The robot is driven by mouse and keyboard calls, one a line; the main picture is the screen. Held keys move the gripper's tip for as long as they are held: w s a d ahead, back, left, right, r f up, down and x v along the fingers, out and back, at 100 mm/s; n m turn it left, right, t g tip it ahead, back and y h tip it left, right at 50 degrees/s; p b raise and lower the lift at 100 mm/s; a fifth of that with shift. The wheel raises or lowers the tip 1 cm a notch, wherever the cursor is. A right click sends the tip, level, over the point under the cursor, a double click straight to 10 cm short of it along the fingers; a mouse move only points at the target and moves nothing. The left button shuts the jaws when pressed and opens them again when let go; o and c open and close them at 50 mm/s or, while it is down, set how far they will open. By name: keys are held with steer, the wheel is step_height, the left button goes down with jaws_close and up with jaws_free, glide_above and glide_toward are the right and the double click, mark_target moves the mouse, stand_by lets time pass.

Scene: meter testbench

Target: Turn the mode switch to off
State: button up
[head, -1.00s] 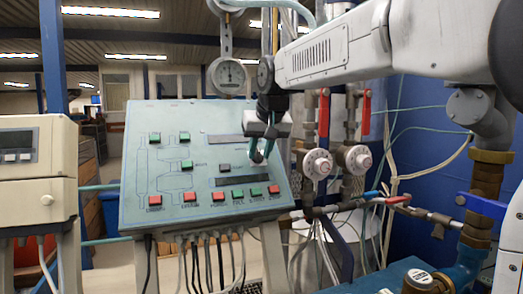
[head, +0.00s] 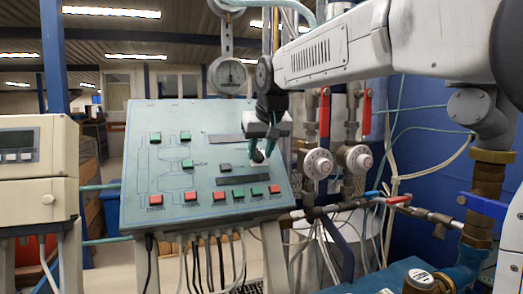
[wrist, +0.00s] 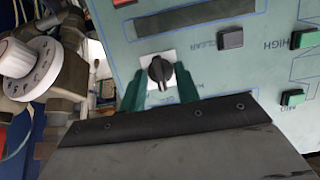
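The mode switch is a black rotary knob (wrist: 160,72) on a small white plate, set in the sloping pale-blue panel. In the wrist view its raised grip looks roughly upright. The lettering around it is partly hidden and too small to read. My gripper (wrist: 162,86) is open, with one green finger on each side of the knob's lower part. Small gaps show between the fingers and the knob. In the head view my gripper (head: 263,151) reaches down to the panel, and the dark knob (head: 258,157) shows by the fingertips.
The panel (head: 135,215) carries several red and green buttons; a grey button (wrist: 230,38) and green buttons (wrist: 292,98) lie beside the knob. A dark display strip (wrist: 195,17) is close by. Valves with white dials (head: 318,164) and pipes stand to the right. A beige instrument (head: 40,170) is at left.

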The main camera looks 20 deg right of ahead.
steer(key=v, duration=0.7)
steer(key=shift+s+r, duration=0.2)
steer(key=shift+r, duration=0.15)
steer(key=s+d+f+g, duration=0.1)
steer(key=s+f+g, duration=0.1)
steer(key=s+f, duration=1.1)
steer(key=s+d+f+g, duration=0.2)
steer(key=s+f, duration=1.1)
steer(key=s, duration=0.7)
steer(key=shift+d+f+g, duration=0.15)
steer(key=shift+f+g, duration=0.1)
steer(key=shift+g, duration=0.25)
steer(key=shift+s, duration=0.2)
